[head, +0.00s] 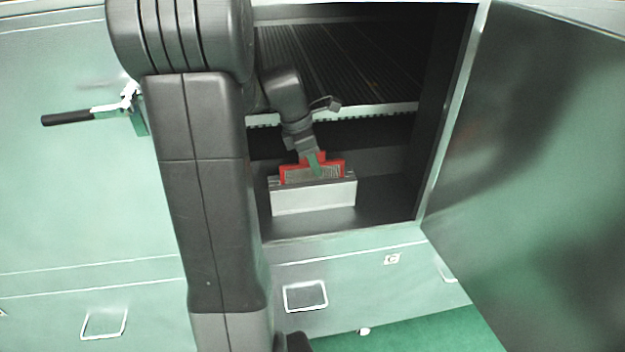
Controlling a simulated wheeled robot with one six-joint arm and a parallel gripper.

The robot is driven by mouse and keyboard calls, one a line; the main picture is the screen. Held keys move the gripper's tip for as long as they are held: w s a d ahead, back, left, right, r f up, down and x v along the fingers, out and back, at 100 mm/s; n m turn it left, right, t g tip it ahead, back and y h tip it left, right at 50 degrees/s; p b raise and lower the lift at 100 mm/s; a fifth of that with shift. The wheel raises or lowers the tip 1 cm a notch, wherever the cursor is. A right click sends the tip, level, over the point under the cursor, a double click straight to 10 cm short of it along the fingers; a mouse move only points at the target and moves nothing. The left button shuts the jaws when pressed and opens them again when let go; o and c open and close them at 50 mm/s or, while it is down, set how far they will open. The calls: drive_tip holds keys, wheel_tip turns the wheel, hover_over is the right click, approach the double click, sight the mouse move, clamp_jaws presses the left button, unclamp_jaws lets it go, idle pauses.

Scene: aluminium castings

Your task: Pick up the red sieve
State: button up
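The red sieve (295,175) has a red frame around a grey mesh panel. It stands in the top of a light grey box (313,198) inside the open cabinet, and its lower part is hidden by the box. My gripper (315,165) points down at the sieve's upper middle, with a green finger in front of the red frame and mesh. The far finger is hidden, so I cannot tell whether the gripper is closed on the frame.
The cabinet's door (530,150) stands open on the right. A ribbed dark rack (350,65) with a light toothed front edge lies above and behind the box. The cabinet floor (385,205) is clear right of the box. A black-handled lever (70,118) sticks out at left.

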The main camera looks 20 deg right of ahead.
drive_tip(key=shift+d+f, duration=0.15)
drive_tip(key=shift+f, duration=0.5)
clamp_jaws()
idle(0.9)
